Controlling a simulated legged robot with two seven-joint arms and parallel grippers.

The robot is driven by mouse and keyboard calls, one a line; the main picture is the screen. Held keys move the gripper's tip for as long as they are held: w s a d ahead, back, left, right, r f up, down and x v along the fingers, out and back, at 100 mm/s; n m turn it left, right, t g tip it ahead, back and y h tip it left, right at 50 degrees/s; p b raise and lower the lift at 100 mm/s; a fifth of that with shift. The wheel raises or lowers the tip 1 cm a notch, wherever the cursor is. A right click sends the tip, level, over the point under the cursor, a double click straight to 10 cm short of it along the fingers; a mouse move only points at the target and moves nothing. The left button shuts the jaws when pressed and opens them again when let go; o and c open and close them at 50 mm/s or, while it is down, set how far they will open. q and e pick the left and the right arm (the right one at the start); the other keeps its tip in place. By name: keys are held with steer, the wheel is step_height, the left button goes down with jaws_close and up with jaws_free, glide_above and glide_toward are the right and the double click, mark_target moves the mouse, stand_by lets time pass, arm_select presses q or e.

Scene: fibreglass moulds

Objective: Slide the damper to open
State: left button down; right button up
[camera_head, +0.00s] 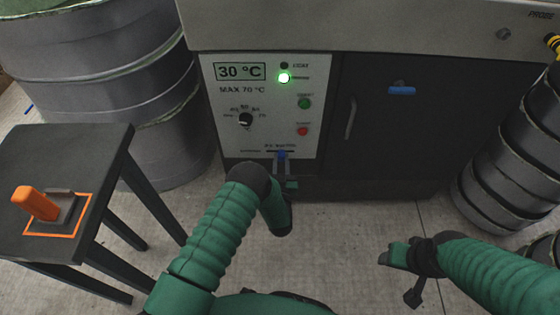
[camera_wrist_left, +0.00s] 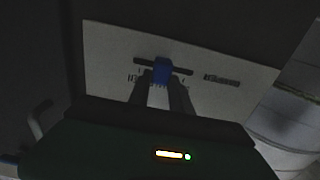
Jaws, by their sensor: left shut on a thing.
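The damper's small blue slider knob (camera_head: 283,154) sits on a dark slot low on the white control panel (camera_head: 228,112). It also shows in the left wrist view (camera_wrist_left: 162,70), near the middle of the slot. My left gripper (camera_head: 282,161) reaches up to the panel from below. In the left wrist view its two dark fingers (camera_wrist_left: 162,82) close on the blue knob from both sides. The lettering by the slot is too small to read. My right gripper (camera_head: 397,258) is over the floor at the right, away from the panel; its finger gap is unclear.
The panel has a lit green lamp (camera_head: 284,77), a dial (camera_head: 246,120), and green and red buttons. A dark door (camera_head: 385,130) with a handle is to the right. A black stool (camera_head: 75,160) carries an orange-handled object (camera_head: 38,203). Large drums stand at both sides.

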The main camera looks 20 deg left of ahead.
arm_select(q)
steer(key=d, duration=0.2)
steer(key=w+d, duration=0.1)
steer(key=shift+d+f+b, duration=0.15)
steer(key=shift+d+b, duration=0.25)
steer(key=shift+d, duration=0.1)
steer(key=c, duration=1.5)
jaws_free()
steer(key=o, duration=0.3)
steer(key=shift+o, duration=0.2)
steer(key=p+v, duration=0.5)
steer(key=v, duration=1.2)
